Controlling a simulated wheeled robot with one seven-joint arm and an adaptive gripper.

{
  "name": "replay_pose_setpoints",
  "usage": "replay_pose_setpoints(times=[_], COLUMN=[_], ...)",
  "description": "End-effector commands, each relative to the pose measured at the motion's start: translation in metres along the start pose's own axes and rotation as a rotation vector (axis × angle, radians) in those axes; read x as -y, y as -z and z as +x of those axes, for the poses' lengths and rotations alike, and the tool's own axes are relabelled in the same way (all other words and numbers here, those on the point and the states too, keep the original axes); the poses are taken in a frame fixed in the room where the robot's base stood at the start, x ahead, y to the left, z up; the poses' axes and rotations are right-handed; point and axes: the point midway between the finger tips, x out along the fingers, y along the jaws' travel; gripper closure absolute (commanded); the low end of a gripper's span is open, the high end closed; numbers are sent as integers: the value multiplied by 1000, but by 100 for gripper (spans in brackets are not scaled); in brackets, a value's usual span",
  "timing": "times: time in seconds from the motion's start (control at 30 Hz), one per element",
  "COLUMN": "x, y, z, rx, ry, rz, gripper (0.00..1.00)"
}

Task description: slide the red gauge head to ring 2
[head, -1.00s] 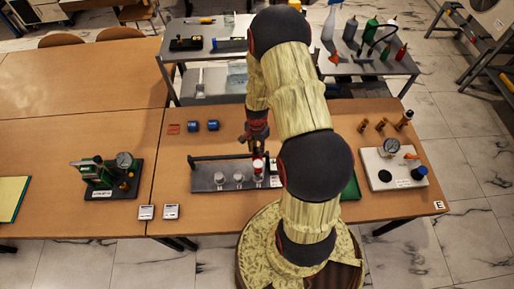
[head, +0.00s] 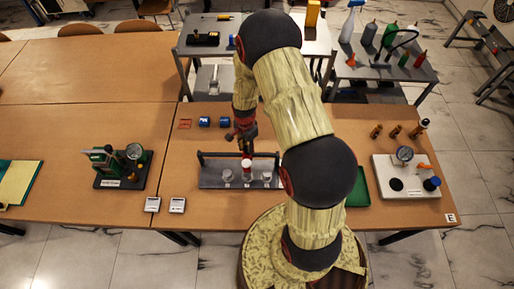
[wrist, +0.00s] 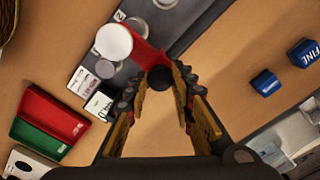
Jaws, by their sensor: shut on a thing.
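The red gauge head (head: 246,156) sits on the rail of the grey rig (head: 210,181). In the wrist view the gauge head (wrist: 146,52) is a red arm with a round white disc at its end and a black knob. In the head view it stands over the middle of three pale rings (head: 248,178). In the wrist view the white disc hides part of the rig. My gripper (head: 245,143) comes down from behind the rail. In the wrist view my gripper's fingertips (wrist: 167,76) are shut on the gauge head at its black knob.
Blue blocks (head: 204,121) lie behind the rig. A green gauge stand (head: 122,167) is to the left, a white gauge plate (head: 405,183) to the right. The table's front left holds two small labelled blocks (head: 177,205).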

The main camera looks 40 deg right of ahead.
Motion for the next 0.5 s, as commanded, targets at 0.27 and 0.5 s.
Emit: replay_pose_setpoints(times=[0.27, 0.5], x=[3, 2], y=[-1, -1], z=[-1, -1], rx=[-1, -1], ry=[3, 2], rz=[1, 1], gripper=[100, 66])
